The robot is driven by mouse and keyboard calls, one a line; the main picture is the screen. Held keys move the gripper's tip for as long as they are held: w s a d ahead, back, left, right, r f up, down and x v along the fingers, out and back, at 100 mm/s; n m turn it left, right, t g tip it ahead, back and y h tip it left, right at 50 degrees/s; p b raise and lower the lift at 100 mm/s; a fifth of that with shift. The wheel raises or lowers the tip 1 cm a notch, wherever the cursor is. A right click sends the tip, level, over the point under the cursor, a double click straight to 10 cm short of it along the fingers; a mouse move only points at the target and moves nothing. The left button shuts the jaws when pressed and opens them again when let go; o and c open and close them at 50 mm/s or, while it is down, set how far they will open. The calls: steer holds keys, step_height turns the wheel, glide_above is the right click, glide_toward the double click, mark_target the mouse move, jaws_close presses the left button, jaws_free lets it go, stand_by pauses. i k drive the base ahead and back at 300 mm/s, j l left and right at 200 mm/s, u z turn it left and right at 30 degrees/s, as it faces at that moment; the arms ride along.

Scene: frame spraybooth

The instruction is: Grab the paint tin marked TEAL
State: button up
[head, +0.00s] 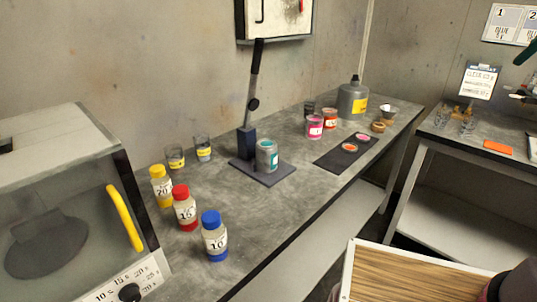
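A paint tin with a teal top band and a pale label (266,157) stands upright on the dark base plate (266,177) of a lever press on the grey bench. The print on its label is too small to read. The press's upright lever (254,85) rises just behind and left of the tin. A pink-banded tin (315,127) and an orange-red one (330,118) stand farther right, with a dark tin (309,110) behind them. My gripper is not seen in the head view.
Bottles with yellow (161,187), red (184,208) and blue (214,236) caps stand left of the press, two glass cups behind them. A glass-fronted oven (70,220) fills the left. A grey can (353,99) stands far back. A wood-topped surface (415,275) is at lower right.

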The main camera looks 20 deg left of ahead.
mark_target(266, 160)
steer(key=i+l+u, duration=0.3)
steer(key=l, duration=0.3)
steer(key=i+u, duration=0.1)
steer(key=u, duration=1.8)
